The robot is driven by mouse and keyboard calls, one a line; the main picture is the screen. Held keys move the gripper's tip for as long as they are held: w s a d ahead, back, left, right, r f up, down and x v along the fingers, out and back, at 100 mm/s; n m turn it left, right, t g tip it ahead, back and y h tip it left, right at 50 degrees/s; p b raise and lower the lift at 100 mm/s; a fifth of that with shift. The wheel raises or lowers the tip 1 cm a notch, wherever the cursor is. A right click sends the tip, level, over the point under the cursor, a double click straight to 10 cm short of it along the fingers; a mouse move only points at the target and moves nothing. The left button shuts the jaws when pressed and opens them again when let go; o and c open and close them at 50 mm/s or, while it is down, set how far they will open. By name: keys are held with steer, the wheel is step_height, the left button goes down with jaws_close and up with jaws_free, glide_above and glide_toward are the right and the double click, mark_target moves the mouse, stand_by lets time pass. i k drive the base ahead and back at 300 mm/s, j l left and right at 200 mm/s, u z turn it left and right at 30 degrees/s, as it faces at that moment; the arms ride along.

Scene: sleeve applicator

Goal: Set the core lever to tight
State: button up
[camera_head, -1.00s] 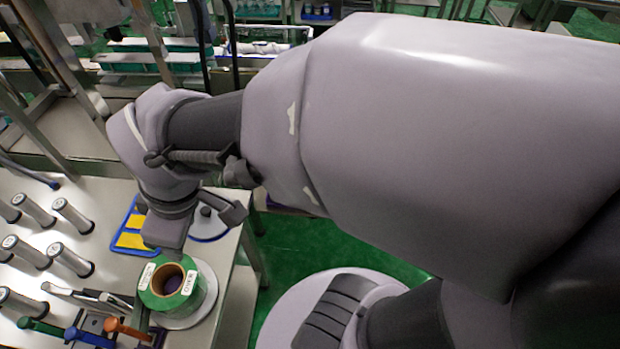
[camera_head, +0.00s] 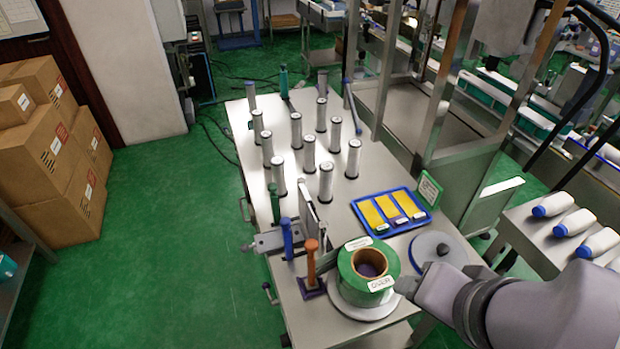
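Three upright levers stand at the front left of the machine table: one with a green handle (camera_head: 275,203), one with a blue handle (camera_head: 287,238) and one with an orange handle (camera_head: 311,262). I cannot read which is the core lever or any marking of its settings. The orange one is nearest the green roll (camera_head: 347,273), which has a brown core (camera_head: 370,263) and two small white labels. My gripper (camera_head: 413,282) is at the right of the roll, apart from the levers. Its finger gap is not clear.
Several white rollers (camera_head: 326,181) stand upright on the table behind the levers. A blue tray (camera_head: 391,224) with yellow pieces and a round blue-edged disc (camera_head: 430,247) lie behind the roll. Green floor is open to the left; stacked cartons (camera_head: 48,150) stand beyond.

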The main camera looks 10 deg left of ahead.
mark_target(265, 285)
steer(key=j+u, duration=0.15)
steer(key=u, duration=0.2)
steer(key=j+u, duration=0.2)
steer(key=u, duration=0.15)
steer(key=j+u, duration=0.15)
steer(key=u, duration=0.2)
steer(key=i+j, duration=0.25)
steer(key=j, duration=0.15)
steer(key=i+j+z, duration=0.1)
steer(key=i+j, duration=0.15)
steer(key=j, duration=0.15)
steer(key=i+j, duration=0.25)
steer(key=j, duration=0.15)
steer(key=l+z, duration=0.05)
